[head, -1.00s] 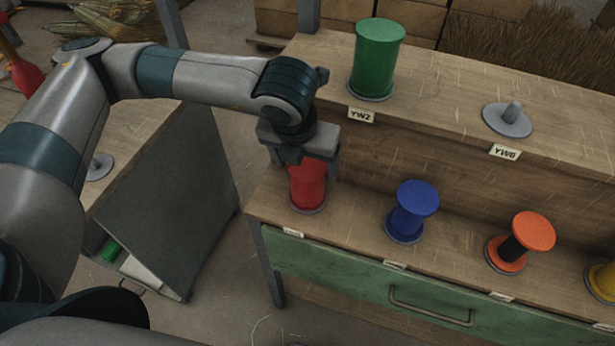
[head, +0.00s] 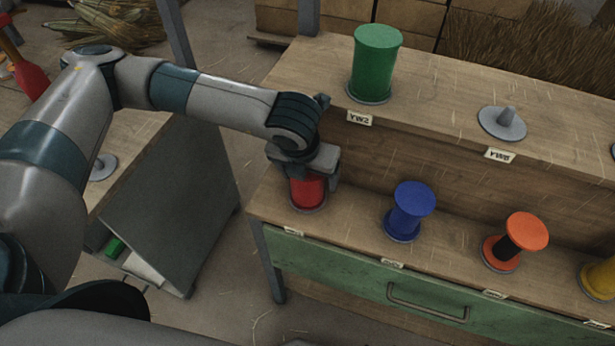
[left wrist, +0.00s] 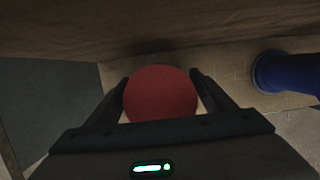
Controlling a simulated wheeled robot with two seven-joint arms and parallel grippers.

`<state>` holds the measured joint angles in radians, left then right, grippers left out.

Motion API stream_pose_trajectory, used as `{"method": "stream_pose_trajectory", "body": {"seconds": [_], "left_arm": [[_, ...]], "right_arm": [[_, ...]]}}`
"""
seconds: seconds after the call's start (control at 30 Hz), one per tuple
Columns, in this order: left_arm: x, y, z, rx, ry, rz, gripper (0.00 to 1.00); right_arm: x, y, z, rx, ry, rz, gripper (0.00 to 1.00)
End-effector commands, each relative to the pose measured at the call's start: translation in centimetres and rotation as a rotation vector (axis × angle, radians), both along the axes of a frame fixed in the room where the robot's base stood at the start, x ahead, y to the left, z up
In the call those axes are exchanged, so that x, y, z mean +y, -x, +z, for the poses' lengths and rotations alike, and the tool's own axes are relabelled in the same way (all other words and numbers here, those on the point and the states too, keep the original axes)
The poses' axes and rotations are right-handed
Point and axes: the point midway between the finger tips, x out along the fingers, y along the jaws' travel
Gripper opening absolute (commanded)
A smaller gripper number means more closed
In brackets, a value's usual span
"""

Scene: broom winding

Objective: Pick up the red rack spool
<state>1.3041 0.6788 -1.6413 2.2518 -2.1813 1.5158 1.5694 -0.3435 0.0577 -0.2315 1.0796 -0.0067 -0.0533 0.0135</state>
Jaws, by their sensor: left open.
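The red rack spool (head: 308,192) stands upright on the lower shelf at its left end. My left gripper (head: 306,180) is over it from above, with its fingers down beside the spool's upper part, which the gripper hides in the head view. In the left wrist view the round red top of the spool (left wrist: 161,94) lies between the two open fingers of the left gripper (left wrist: 160,88). A narrow gap shows on each side of the top. My right gripper is not in view.
A blue spool (head: 409,211), an orange spool (head: 516,241) and a yellow spool (head: 600,279) stand to the right on the lower shelf. A green spool (head: 376,64) and an empty peg base (head: 502,122) are on the upper shelf, whose riser is behind the red spool.

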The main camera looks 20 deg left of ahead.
Motion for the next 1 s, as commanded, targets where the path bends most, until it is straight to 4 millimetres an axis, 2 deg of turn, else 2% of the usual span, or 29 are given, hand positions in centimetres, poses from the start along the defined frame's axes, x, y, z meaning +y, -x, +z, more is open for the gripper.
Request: {"method": "stream_pose_trajectory", "body": {"seconds": [0.53, 0.73, 0.77, 1.0], "left_arm": [[0.01, -0.14, -0.42, -0.001, 0.0, 0.0, 0.76], [0.02, -0.14, -0.41, -0.001, 0.0, 0.0, 0.28], [0.02, -0.14, -0.41, -0.001, 0.0, 0.0, 0.24], [0.0, -0.17, -0.34, -0.002, 0.001, 0.0, 0.25]], "right_arm": [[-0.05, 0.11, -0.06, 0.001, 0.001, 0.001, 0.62], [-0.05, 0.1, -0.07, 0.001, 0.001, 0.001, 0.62], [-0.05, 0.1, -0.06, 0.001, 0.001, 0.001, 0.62], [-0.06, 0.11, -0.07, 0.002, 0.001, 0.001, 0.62]]}}
